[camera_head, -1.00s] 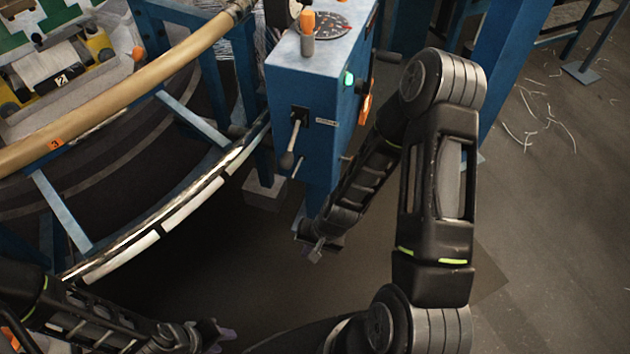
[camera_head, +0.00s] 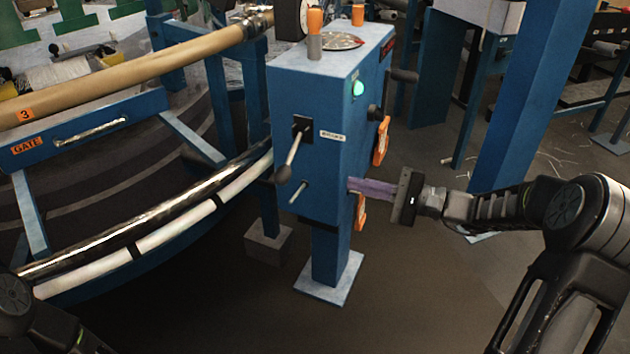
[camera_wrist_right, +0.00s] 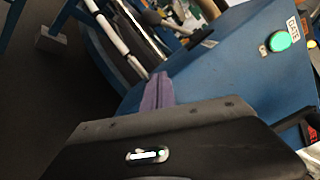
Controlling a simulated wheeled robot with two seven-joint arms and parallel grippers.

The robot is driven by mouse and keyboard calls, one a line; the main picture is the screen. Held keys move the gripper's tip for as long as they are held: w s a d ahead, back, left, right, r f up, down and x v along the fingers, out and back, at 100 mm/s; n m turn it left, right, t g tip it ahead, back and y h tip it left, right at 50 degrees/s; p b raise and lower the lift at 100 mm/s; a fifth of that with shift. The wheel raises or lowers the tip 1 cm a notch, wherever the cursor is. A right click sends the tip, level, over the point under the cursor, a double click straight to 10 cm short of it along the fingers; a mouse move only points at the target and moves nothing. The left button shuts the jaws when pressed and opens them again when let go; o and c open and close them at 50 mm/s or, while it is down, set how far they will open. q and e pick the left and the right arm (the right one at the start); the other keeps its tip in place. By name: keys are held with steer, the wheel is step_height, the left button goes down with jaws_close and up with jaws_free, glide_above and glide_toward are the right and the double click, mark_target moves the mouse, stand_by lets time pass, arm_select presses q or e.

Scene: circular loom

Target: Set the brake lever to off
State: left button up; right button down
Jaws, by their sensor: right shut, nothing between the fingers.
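A lever with a grey rod and dark knob (camera_head: 284,173) sticks out of a black slot plate on the front of the blue control box (camera_head: 312,90). It slants down and to the left. A small white label (camera_head: 331,136) beside it is too small to read surely. My right gripper (camera_head: 356,185), with purple fingers, is shut and empty. It is at the box's right front edge, lower than the lever's slot and to its right, apart from the lever. I cannot tell if the fingers touch the box. The purple fingers (camera_wrist_right: 157,92) also show in the right wrist view. My left gripper is out of view.
A short metal pin (camera_head: 298,193) sits below the lever. A green button (camera_head: 358,88), a black knob (camera_head: 375,112) and orange parts (camera_head: 381,141) are on the box's right face. The curved loom rail (camera_head: 150,240) is to the left. A blue post (camera_head: 530,90) stands to the right.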

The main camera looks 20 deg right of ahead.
mark_target(289, 161)
steer(key=shift+s+a+r+n+y, duration=0.25)
steer(key=shift+r+n+y, duration=0.05)
steer(key=shift+r, duration=0.2)
steer(key=shift+a, duration=0.1)
steer(key=b+x, duration=0.1)
steer(key=x, duration=0.4)
steer(key=b+x, duration=0.1)
steer(key=x, duration=0.4)
steer(key=shift+f+b, duration=0.25)
steer(key=shift+b, duration=0.05)
steer(key=shift+s+a+r+b, duration=0.2)
steer(key=shift+s+a+r, duration=0.4)
steer(key=shift+a, duration=0.1)
steer(key=shift+s+a+r+b, duration=0.2)
steer(key=shift+s+a+r, duration=0.3)
steer(key=shift+a, duration=0.2)
